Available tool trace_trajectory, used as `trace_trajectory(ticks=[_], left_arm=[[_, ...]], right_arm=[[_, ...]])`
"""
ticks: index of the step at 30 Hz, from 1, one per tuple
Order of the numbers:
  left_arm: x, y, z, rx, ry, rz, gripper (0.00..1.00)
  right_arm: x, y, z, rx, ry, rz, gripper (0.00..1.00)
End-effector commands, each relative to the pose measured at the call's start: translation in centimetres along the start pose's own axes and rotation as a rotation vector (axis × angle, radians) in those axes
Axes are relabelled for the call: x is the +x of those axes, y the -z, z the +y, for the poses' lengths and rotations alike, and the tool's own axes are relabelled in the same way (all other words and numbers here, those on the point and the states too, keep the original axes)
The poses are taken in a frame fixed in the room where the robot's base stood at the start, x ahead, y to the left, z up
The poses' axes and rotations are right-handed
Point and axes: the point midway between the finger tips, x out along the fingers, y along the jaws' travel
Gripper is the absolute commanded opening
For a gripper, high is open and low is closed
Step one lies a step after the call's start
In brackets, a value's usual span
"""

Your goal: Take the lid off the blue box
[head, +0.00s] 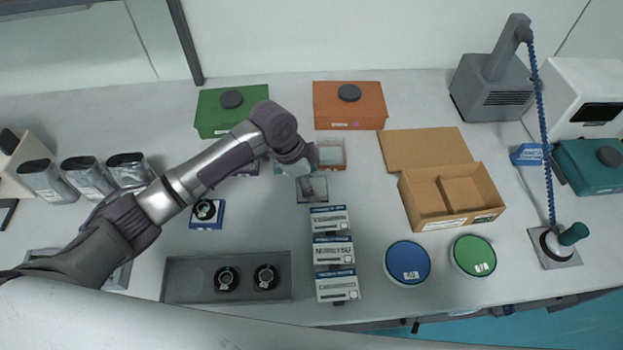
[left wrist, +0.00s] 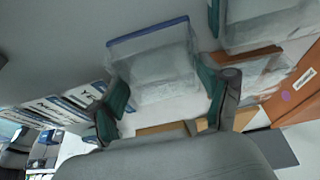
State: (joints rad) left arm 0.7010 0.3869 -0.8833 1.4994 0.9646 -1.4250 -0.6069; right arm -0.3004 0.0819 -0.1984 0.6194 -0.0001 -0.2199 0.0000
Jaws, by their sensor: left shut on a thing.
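My left gripper (head: 300,160) is over the middle of the table, near the back. In the left wrist view its green-padded fingers (left wrist: 170,100) are closed on the sides of a clear, box-like piece with a blue edge (left wrist: 155,65). I cannot tell for certain whether the held piece is a lid alone. A small blue box (head: 207,222) stands apart to the left, with a dark round part showing at its top. My right gripper is not in view.
A small orange clear-topped box (head: 331,153) is close beside the gripper. Green (head: 215,115) and orange (head: 350,115) boxes stand behind. White labelled cartons (head: 333,253) are in front, a grey tray (head: 180,280) front left, an open cardboard box (head: 425,205) right.

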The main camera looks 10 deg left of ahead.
Motion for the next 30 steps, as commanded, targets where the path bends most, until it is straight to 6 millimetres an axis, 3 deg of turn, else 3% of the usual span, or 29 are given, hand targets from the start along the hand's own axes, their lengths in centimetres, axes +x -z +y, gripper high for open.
trace_trajectory(ticks=[12,13,15,25,30], left_arm=[[0.8,-0.3,0.0,0.000,0.000,0.000,0.15],[0.8,-0.3,0.0,0.000,0.000,0.000,0.80],[0.7,-0.2,0.0,0.000,0.001,0.000,0.88],[0.5,-0.2,0.0,0.000,0.001,0.000,0.88],[-1.2,-0.1,-0.1,0.002,0.004,0.001,0.88]], right_arm=[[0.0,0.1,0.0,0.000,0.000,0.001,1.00],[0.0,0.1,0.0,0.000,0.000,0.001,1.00],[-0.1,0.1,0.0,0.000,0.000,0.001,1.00],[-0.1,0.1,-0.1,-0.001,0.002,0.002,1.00],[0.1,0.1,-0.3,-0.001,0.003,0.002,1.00]])
